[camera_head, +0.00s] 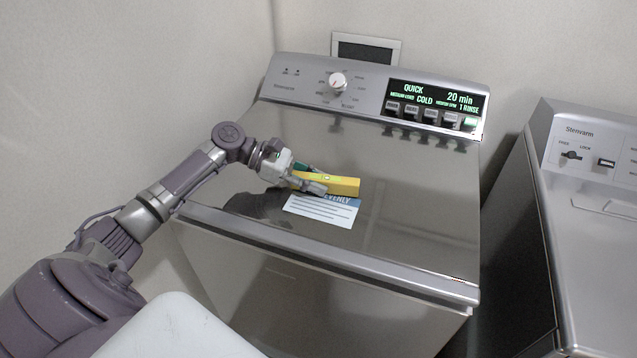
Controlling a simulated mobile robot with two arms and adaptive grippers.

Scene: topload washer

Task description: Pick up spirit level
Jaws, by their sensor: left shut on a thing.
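The yellow spirit level (345,186) is at the middle of the topload washer's lid (420,205). A small pale green vial shows on its upper side. My left gripper (322,181) reaches in from the left and is shut on the spirit level near its left end. The fingers cover part of that end. I cannot tell whether the level touches the lid or is slightly above it. My right gripper is not in view.
A white and blue printed card (322,210) lies on the lid just in front of the level. The washer's control panel (375,95), with a knob and lit display, rises behind. A second machine (595,220) stands at the right across a narrow gap.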

